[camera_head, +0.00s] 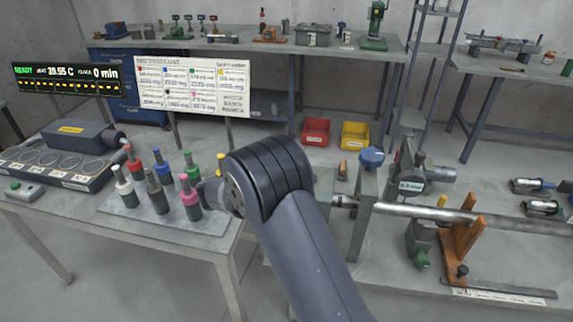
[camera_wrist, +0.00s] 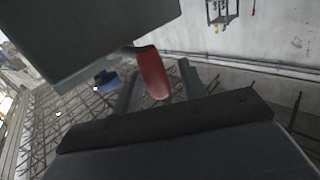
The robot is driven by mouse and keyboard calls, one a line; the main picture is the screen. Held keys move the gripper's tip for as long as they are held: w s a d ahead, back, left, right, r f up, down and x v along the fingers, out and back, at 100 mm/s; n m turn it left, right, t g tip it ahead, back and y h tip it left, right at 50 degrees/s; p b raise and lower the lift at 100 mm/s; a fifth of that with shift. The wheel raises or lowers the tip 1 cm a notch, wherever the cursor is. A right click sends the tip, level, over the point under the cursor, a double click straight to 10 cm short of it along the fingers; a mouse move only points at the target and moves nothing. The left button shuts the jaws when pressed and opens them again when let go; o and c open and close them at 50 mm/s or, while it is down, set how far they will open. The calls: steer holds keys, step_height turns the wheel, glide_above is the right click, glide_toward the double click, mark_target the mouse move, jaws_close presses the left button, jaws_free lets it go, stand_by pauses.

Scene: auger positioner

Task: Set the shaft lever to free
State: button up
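A red lever handle (camera_wrist: 153,73) hangs from under a dark grey block (camera_wrist: 90,35) in the wrist view; I take it to be the shaft lever. My gripper (camera_wrist: 161,72) is open, with one finger on each side of the red handle. Gaps show between handle and fingers, so it looks not clamped. In the head view my arm hides the gripper and the lever. The steel shaft (camera_head: 440,213) runs right from an upright grey plate (camera_head: 362,215) and rests on an orange support (camera_head: 459,240). No lever marking is readable.
Left of my arm, a table holds a tray (camera_head: 130,207) of colour-capped bottles. Red (camera_head: 316,132) and yellow (camera_head: 355,135) bins lie behind. The grey block hangs close over my gripper.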

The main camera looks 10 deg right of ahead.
steer(key=shift+a+f, duration=0.1)
steer(key=b+v, duration=0.1)
steer(key=v, duration=0.9)
steer(key=shift+s+a+b, duration=0.2)
steer(key=shift+a+b, duration=0.1)
steer(key=shift+b, duration=0.05)
steer(key=p+x, duration=0.1)
steer(key=x, duration=0.9)
steer(key=shift+w+d+p, duration=0.15)
steer(key=shift+d+p, duration=0.2)
steer(key=shift+t, duration=0.3)
